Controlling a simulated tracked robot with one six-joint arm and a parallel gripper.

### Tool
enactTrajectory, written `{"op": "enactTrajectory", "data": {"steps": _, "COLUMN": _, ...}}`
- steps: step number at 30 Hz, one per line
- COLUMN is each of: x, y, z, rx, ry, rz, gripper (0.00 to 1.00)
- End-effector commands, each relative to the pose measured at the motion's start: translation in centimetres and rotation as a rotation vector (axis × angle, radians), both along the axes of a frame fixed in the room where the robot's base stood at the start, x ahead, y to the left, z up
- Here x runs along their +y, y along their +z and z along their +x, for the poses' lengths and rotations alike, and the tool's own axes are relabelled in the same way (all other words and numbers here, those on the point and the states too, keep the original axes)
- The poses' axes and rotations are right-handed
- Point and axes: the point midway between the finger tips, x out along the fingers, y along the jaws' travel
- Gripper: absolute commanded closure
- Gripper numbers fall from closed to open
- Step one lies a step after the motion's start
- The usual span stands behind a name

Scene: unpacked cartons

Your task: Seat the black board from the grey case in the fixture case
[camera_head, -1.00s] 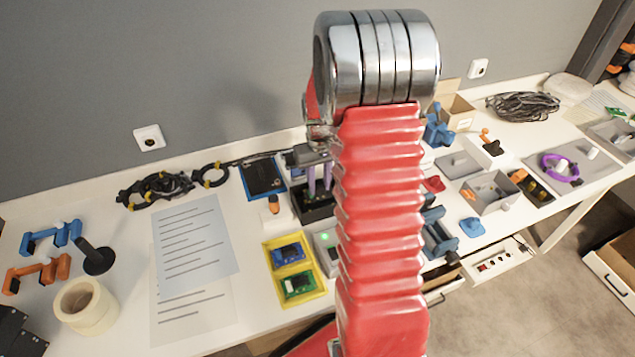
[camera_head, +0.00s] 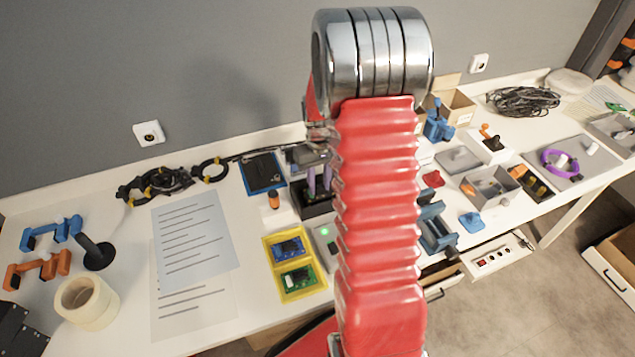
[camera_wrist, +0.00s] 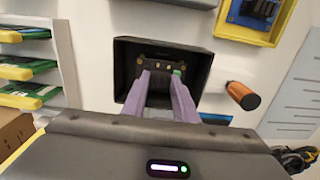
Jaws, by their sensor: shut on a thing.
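A dark, open-topped case (camera_wrist: 129,63) stands on the white table; it also shows in the head view (camera_head: 318,209), partly behind my arm. I cannot tell for certain whether it is the grey case or the fixture case. My gripper (camera_wrist: 163,75) reaches down into it with two purple fingers, which also show in the head view (camera_head: 319,180). Small gold-coloured spots and a green bit show inside the case near the fingertips. I cannot tell whether the board is seated.
A yellow case (camera_head: 268,268) with a blue and a green board is close by. A grey box with a green light (camera_head: 325,233) is beside it. Papers (camera_head: 190,245) lie to the left.

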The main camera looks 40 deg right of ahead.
Motion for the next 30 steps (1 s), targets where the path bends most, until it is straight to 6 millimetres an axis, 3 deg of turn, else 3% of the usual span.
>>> {"op": "enactTrajectory", "data": {"steps": 24, "x": 0.0, "y": -1.7, "z": 0.0, "rx": 0.001, "ry": 0.000, "rz": 0.000, "gripper": 0.99}}
{"op": "enactTrajectory", "data": {"steps": 25, "x": 0.0, "y": -1.7, "z": 0.0, "rx": 0.000, "ry": 0.000, "rz": 0.000, "gripper": 0.72}}
{"op": "enactTrajectory", "data": {"steps": 30, "x": 0.0, "y": -1.7, "z": 0.0, "rx": 0.000, "ry": 0.000, "rz": 0.000, "gripper": 0.60}}
